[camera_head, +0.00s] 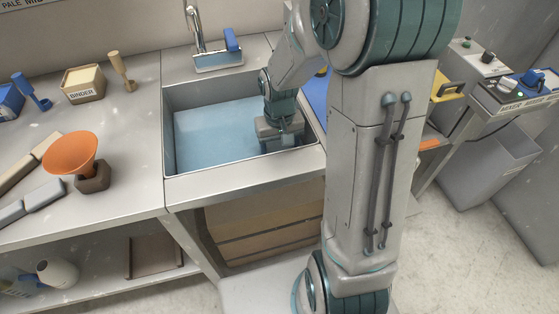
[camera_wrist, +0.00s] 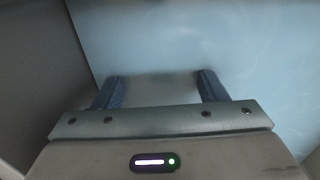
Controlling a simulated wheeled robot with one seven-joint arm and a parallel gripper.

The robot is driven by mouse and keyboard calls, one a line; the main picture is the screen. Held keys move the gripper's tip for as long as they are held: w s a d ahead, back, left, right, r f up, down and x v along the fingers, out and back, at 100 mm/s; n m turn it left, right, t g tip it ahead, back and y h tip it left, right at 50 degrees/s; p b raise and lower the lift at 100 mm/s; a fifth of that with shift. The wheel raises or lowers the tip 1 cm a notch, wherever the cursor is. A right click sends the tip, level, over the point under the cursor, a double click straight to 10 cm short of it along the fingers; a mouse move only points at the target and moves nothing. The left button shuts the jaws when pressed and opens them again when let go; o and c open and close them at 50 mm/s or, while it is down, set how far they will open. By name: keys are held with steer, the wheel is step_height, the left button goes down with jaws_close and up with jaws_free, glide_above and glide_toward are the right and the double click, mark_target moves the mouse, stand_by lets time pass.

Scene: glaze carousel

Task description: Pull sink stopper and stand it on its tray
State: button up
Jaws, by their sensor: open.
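The sink (camera_head: 168,125) holds pale blue water (camera_head: 215,135), which also fills much of the wrist view (camera_wrist: 240,50). I cannot make out the stopper in either view; it may be under the water or behind my gripper. My gripper (camera_head: 283,143) is low in the right part of the sink, close to the right wall. In the wrist view my gripper (camera_wrist: 160,88) has its two blue-grey fingers spread apart, with only a plain grey patch between them. A small light tray (camera_head: 218,61) stands behind the sink below the tap, with a blue item (camera_head: 231,40) by it; I cannot tell whether it is the stopper's tray.
The tap (camera_head: 194,22) rises behind the sink. The left counter holds an orange funnel (camera_head: 72,153), a binder box (camera_head: 83,84) and a wooden-handled tool (camera_head: 122,72). My arm hides much of the area right of the sink. The sink's front ledge (camera_head: 245,175) is clear.

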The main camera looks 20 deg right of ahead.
mark_target(279, 148)
steer(key=shift+f+b, duration=0.3)
steer(key=shift+f, duration=0.55)
stand_by(0.6)
steer(key=c, duration=1.3)
steer(key=shift+r, duration=0.1)
steer(key=shift+r+p, duration=0.1)
steer(key=shift+p, duration=0.2)
steer(key=shift+r+p, duration=2.35)
steer(key=shift+r, duration=0.55)
steer(key=shift+r, duration=0.1)
steer(key=shift+r+p, duration=4.2)
steer(key=shift+r, duration=0.95)
